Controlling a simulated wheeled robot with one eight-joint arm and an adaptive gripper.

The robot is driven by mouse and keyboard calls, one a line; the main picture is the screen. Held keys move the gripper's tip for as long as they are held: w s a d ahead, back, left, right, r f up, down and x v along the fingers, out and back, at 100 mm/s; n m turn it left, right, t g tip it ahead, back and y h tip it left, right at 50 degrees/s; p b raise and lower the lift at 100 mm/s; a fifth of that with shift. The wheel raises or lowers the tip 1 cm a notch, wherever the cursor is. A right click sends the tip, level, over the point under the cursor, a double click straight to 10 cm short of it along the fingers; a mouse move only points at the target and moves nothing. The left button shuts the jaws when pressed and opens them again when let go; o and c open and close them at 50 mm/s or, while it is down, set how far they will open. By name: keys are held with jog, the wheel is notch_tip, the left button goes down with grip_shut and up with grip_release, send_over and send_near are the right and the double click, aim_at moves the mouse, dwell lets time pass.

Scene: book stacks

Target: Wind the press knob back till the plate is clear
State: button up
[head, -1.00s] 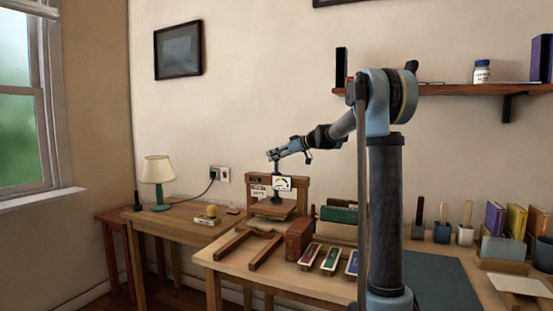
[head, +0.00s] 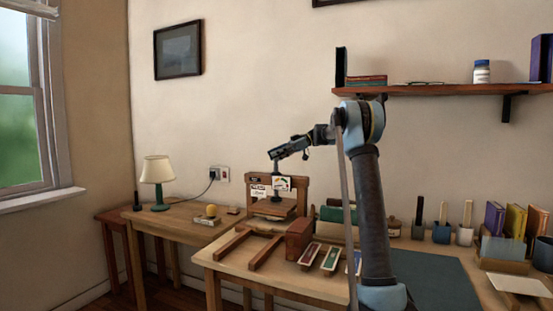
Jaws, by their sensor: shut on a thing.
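The press is a wooden frame (head: 303,192) at the back left of the workbench, with white labels and a coloured dial card (head: 282,184) on its front. Its flat plate (head: 273,208) lies level inside the frame; the gap beneath it is too small to judge. A dark screw rises from the frame's top. My gripper (head: 273,155) is at the screw's top, above the frame, reaching in from the right. It is shut on the press knob, which is mostly hidden by the fingers.
A red-brown block (head: 299,239) and several narrow coloured trays (head: 331,260) stand in front of the press. Wooden rails (head: 266,252) run forward from it. A lamp (head: 159,178) stands on the left table. A shelf (head: 440,90) hangs at upper right.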

jog(key=shift+f+n, duration=0.1)
jog(key=shift+n, duration=0.2)
jog(key=o, duration=1)
jog(key=shift+w, duration=0.1)
jog(key=v, duration=0.7)
jog(key=shift+w+d, duration=0.2)
